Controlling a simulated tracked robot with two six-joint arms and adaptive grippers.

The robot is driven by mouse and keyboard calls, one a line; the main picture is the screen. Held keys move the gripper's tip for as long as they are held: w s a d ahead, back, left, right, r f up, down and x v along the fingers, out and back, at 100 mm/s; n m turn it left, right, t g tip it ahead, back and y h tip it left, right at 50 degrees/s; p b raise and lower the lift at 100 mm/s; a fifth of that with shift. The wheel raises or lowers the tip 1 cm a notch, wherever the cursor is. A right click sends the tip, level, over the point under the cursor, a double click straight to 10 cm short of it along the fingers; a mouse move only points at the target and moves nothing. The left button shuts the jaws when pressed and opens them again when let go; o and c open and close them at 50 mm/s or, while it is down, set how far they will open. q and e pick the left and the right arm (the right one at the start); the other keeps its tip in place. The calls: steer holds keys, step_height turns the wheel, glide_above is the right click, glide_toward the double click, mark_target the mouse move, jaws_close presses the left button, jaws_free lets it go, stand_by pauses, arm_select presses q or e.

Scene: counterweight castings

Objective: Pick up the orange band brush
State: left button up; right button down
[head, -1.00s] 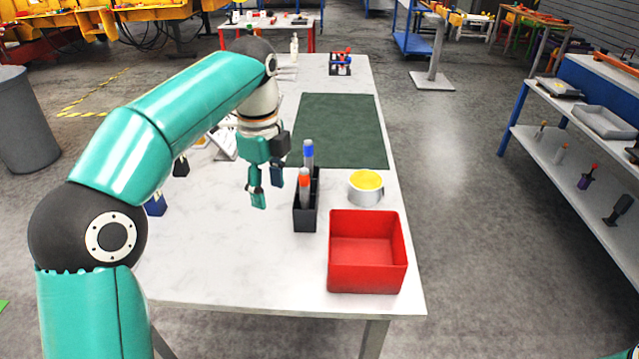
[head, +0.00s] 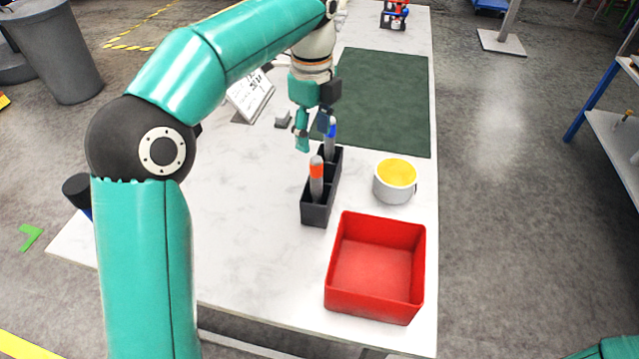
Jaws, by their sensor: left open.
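The orange band brush (head: 317,178) stands upright in a black divided holder (head: 317,212), in its near part. A blue-banded brush (head: 332,138) stands in the far part of the same holder, partly behind my gripper. My left gripper (head: 314,135) is open and empty, fingers pointing down. In the picture it is just above and left of the orange band brush, beside the blue one. I cannot tell its exact height over the holder. My right gripper is not in view.
A red open bin (head: 375,285) is at the near right of the white table (head: 240,250). A grey cup with yellow contents (head: 395,181) is right of the holder. A dark green mat (head: 385,100) lies beyond. A tilted sign (head: 250,97) stands left of the gripper.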

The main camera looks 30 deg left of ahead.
mark_target(315, 157)
arm_select(q)
step_height(315, 157, down, 7)
steer(key=shift+w+d+r+b, duration=0.1)
steer(key=shift+r+b, duration=0.05)
steer(key=shift+b, duration=0.25)
steer(key=shift+f, duration=3.05)
jaws_close()
